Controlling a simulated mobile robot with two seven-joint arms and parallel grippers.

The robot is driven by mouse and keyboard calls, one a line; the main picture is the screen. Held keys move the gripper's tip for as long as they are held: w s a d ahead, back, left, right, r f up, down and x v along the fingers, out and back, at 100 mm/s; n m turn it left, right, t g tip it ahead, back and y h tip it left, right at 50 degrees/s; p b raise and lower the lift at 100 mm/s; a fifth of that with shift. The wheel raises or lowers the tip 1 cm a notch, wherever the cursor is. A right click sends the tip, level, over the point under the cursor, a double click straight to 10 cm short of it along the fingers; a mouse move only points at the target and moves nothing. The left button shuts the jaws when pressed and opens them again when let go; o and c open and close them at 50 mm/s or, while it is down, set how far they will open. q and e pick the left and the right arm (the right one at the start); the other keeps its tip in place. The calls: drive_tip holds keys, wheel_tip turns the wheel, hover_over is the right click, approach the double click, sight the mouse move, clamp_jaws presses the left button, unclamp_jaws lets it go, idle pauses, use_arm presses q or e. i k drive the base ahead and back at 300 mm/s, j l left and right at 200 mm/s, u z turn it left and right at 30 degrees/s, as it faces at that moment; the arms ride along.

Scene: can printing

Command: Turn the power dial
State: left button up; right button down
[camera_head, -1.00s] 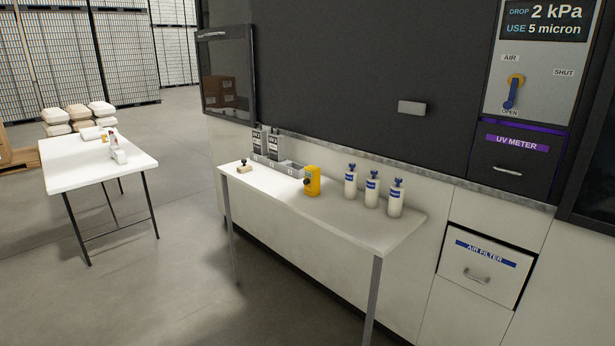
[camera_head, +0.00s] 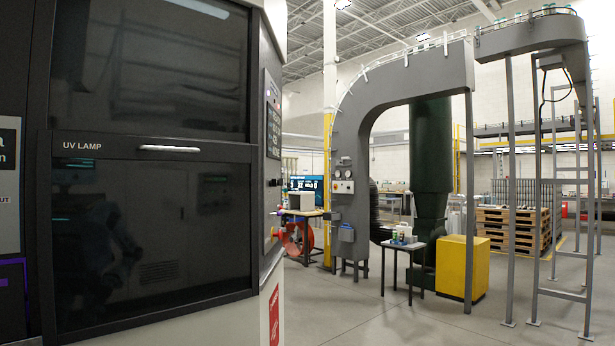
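No dial marked as a power dial can be made out. A dark control panel (camera_head: 273,118) with small lit readouts sits on the narrow side face of the large machine, seen edge-on, so its controls are too small to tell. Below it, small knob-like parts (camera_head: 274,182) stick out from the same side face. The machine's dark front panel (camera_head: 150,235) is labelled UV LAMP and has a pale handle (camera_head: 170,149). Neither of my grippers is in view.
A grey arched conveyor frame (camera_head: 350,130) stands to the right, with a yellow box (camera_head: 462,268) and a small table (camera_head: 404,246) by its foot. The floor (camera_head: 400,318) between is open.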

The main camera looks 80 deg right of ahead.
sight(273, 182)
drive_tip(key=z, duration=2.25)
drive_tip(key=i+l+z, duration=0.15)
drive_tip(key=i+z, duration=0.2)
drive_tip(key=i, duration=0.5)
drive_tip(key=i+z, duration=0.3)
drive_tip(key=i, duration=0.55)
drive_tip(key=i+z, duration=0.3)
drive_tip(key=i, duration=0.35)
drive_tip(key=i+j+z, duration=0.25)
drive_tip(key=i, duration=0.4)
drive_tip(key=i+l+u, duration=0.1)
drive_tip(key=i+u, duration=0.15)
drive_tip(key=i+l+u, duration=0.25)
drive_tip(key=i, duration=0.25)
drive_tip(key=i+l+u, duration=0.1)
drive_tip(key=i+u, duration=0.2)
drive_tip(key=i+l+u, duration=0.1)
drive_tip(key=u, duration=0.3)
drive_tip(key=i+l+u, duration=0.2)
drive_tip(key=u, duration=0.2)
drive_tip(key=i+l+u, duration=0.2)
drive_tip(key=u, duration=0.15)
drive_tip(key=i+l, duration=0.05)
drive_tip(key=i, duration=0.05)
